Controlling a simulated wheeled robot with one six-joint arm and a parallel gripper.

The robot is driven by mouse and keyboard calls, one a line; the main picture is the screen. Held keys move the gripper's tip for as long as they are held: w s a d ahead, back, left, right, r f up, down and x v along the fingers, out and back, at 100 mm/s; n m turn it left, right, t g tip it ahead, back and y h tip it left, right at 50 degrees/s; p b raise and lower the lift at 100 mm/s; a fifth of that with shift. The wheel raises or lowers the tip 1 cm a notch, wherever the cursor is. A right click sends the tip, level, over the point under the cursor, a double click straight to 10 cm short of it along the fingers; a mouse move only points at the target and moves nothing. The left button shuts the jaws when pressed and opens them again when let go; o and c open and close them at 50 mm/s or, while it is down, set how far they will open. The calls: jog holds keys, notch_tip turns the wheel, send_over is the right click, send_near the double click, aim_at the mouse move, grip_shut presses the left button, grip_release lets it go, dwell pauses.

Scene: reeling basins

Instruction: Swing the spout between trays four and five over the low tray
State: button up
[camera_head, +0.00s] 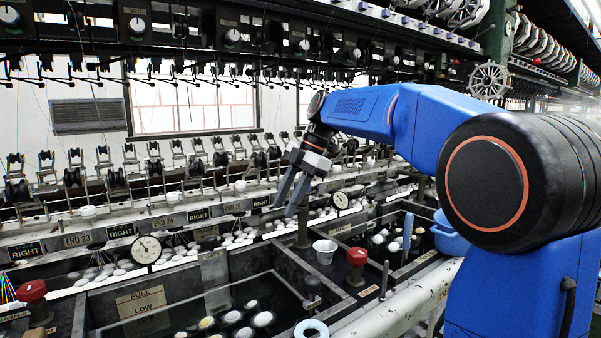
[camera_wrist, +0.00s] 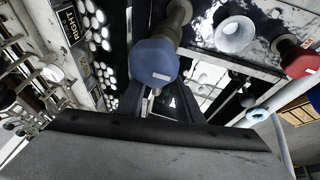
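My gripper (camera_head: 284,208) hangs above the divider between two dark trays, fingers pointing down and apart, with nothing seen between them in the head view. In the wrist view a blue faceted knob (camera_wrist: 152,62) on a brownish pipe (camera_wrist: 178,18) lies just ahead of my fingers (camera_wrist: 158,98); it looks like the spout's handle. Contact cannot be told. A brown post (camera_head: 302,230) stands below my gripper in the head view. The near tray (camera_head: 228,312) has a FULL/LOW plate (camera_head: 140,300) and dark water with pale cocoons. The tray to its right (camera_head: 420,262) also holds cocoons. Tray numbers are unreadable.
A white cup (camera_head: 325,251) and a red knob (camera_head: 357,258) stand on the divider. A pale blue ring (camera_head: 311,328) lies at the front. Dial gauges (camera_head: 146,249) and reeling gear line the back.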

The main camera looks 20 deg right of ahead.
jog(key=v, duration=1.6)
jog(key=shift+r, duration=0.1)
dwell(1.5)
